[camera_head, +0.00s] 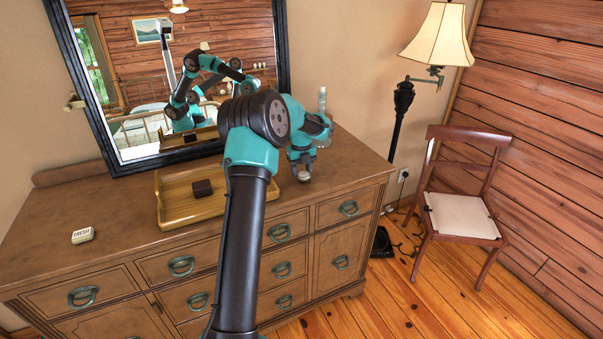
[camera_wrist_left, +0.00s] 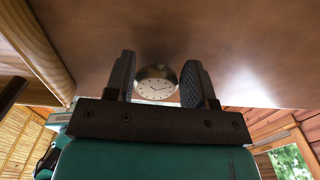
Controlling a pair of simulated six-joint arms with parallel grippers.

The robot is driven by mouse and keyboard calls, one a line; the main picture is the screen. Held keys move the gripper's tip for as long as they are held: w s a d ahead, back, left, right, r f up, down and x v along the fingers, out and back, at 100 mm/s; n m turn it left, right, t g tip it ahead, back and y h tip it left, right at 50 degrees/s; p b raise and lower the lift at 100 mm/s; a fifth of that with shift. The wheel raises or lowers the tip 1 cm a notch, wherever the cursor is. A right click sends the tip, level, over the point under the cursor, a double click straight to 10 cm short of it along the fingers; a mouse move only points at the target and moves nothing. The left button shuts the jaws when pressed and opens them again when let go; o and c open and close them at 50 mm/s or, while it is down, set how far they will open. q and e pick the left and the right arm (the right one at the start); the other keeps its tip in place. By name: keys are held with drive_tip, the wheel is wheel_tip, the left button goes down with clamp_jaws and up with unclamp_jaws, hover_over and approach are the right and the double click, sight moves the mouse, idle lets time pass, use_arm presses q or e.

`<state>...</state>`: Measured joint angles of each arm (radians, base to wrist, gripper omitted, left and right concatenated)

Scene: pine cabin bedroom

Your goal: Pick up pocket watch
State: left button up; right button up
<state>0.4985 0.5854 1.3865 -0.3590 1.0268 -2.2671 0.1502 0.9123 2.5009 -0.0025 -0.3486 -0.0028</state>
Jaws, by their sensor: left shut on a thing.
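The pocket watch (camera_wrist_left: 156,90) has a pale round dial with dark marks and a metal case. It is between the two dark fingers of my left gripper (camera_wrist_left: 158,68) in the left wrist view. The fingers are shut on its sides. In the head view, my left gripper (camera_head: 302,165) is over the right part of the dresser top, with the watch (camera_head: 304,176) showing small at its tips. I cannot tell whether the watch still touches the wood. My right gripper is not in view.
A wooden tray (camera_head: 172,217) with a dark brown box (camera_head: 202,188) is on the dresser (camera_head: 120,204), left of my arm. A clear bottle (camera_head: 323,104) stands behind the gripper. A mirror (camera_head: 118,165) rises at the back.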

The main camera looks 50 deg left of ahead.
use_arm(q)
drive_tip(key=shift+r, duration=0.95)
drive_tip(key=shift+s+d+r, duration=0.15)
drive_tip(key=shift+r, duration=0.05)
drive_tip(key=s+d+r, duration=0.1)
drive_tip(key=s+d, duration=0.9)
drive_tip(key=d, duration=0.1)
drive_tip(key=shift+d+r, duration=0.15)
drive_tip(key=shift+d, duration=0.25)
drive_tip(key=shift+s, duration=0.1)
